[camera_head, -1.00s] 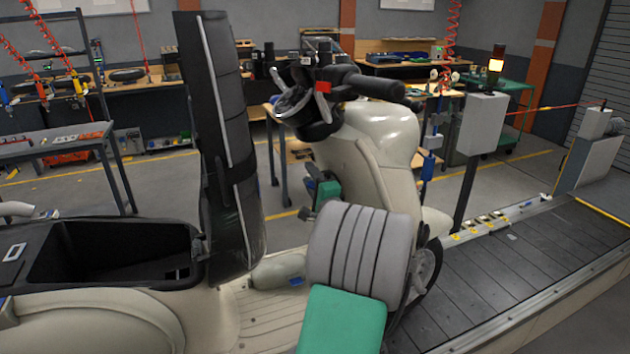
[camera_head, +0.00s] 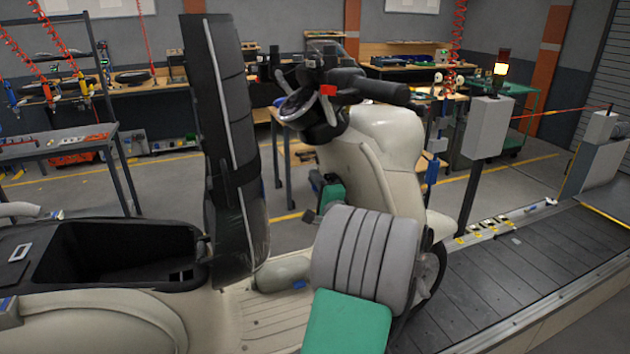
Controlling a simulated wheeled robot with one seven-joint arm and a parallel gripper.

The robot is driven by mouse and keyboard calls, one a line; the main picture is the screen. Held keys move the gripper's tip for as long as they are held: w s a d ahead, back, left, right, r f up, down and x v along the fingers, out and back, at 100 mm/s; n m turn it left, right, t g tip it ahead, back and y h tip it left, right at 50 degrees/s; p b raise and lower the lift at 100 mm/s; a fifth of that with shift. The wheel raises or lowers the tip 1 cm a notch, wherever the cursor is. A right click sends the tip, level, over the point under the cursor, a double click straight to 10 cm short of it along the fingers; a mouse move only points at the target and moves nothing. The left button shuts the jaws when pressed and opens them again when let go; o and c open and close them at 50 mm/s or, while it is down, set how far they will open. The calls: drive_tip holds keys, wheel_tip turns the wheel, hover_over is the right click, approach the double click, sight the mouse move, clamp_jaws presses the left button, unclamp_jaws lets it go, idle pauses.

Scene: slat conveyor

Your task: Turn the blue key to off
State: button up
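A cream scooter (camera_head: 383,135) stands on the slat conveyor, with its black seat (camera_head: 225,110) raised upright and its storage well open. Its handlebar, with a black grip (camera_head: 375,89) and a red switch, is at the upper middle. I cannot make out the blue key in this view; the rider's side of the steering column shows only in part. My grey ribbed and green arm links rise at the bottom middle, in front of the scooter's floorboard (camera_head: 262,318). I cannot make out my gripper or its fingers.
The slat conveyor (camera_head: 510,280) is bare at the right. A grey post box (camera_head: 486,127) with a lit signal lamp (camera_head: 500,69) stands beyond it. Workbenches and a grey table (camera_head: 55,145) are behind. The raised seat and handlebar stand tall beside my arm.

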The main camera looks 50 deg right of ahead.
clamp_jaws()
drive_tip(key=shift+r+p, duration=0.15)
drive_tip(key=shift+p, duration=0.6)
drive_tip(key=g+y+p, duration=0.1)
drive_tip(key=p, duration=0.2)
drive_tip(key=shift+f, duration=0.2)
drive_tip(key=shift+o, duration=0.5)
unclamp_jaws()
drive_tip(key=shift+f, duration=0.2)
drive_tip(key=o, duration=0.5)
